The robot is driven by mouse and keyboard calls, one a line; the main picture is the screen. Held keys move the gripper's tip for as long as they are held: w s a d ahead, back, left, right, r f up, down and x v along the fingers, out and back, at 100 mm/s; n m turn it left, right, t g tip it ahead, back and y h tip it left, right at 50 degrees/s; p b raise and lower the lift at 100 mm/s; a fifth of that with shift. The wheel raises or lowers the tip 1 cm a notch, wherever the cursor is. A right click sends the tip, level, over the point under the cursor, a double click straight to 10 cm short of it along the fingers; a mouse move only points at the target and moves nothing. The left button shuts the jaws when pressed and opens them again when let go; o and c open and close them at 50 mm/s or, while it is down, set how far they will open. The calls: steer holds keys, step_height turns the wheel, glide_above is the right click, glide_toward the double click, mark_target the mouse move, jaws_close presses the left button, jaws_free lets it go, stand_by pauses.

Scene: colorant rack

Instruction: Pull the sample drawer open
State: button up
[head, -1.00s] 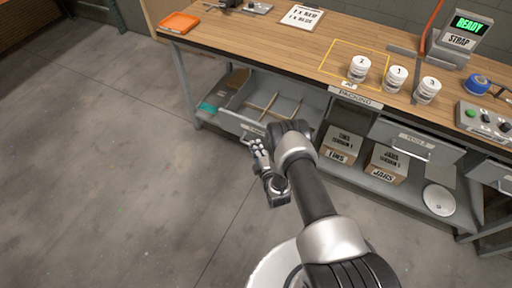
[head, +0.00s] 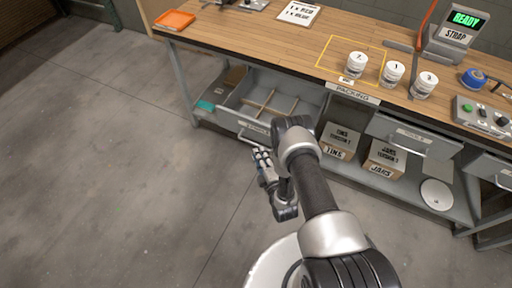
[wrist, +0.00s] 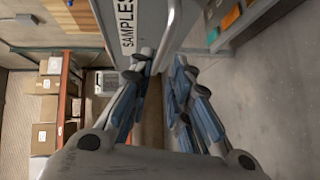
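The sample drawer (head: 237,122) stands pulled out under the left part of the bench, with thin wooden dividers inside. Its grey front, lettered SAMPLES, fills the top middle of the wrist view (wrist: 127,28). Its bar handle (wrist: 170,22) runs down that view toward the gap between my fingers. My gripper (head: 261,153) is just in front of the drawer front, low beside the handle. In the wrist view my gripper (wrist: 161,68) has its two blue-padded fingers apart, with a gap wider than the bar. Whether a finger touches the handle is hard to tell.
The bench top (head: 265,48) holds several white tubs and an orange tray (head: 174,19). A closed tools drawer (head: 412,133) and boxes of tins (head: 341,141) and jars (head: 387,158) are to the right. The floor (head: 110,160) at left is clear.

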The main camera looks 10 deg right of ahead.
steer(key=shift+v, duration=2.35)
steer(key=shift+s, duration=0.1)
